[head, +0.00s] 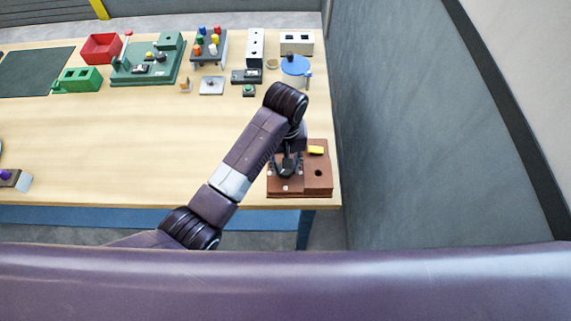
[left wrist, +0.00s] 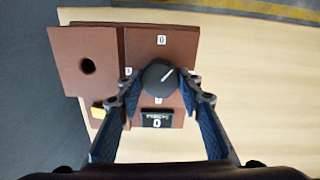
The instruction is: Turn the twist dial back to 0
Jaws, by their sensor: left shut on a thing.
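The twist dial (left wrist: 157,76) is a round dark knob on a brown box (head: 318,187), which also shows in the left wrist view (left wrist: 140,45). Its white pointer line aims up and right, off the label 0 (left wrist: 161,39) at the top. A small display (left wrist: 157,120) below the dial reads 0; its upper text is unclear. My left gripper (head: 287,168) points down over the box. In the left wrist view, its fingers (left wrist: 159,84) are on either side of the dial, shut on it. In the head view the gripper hides the dial. My right gripper is not in view.
The brown box also has a round hole (left wrist: 88,66) and a yellow piece (head: 315,149). It sits near the table's front right corner, beside a grey wall (head: 420,150). A blue-lidded pot (head: 295,66) and several devices stand along the back. The table's middle is clear.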

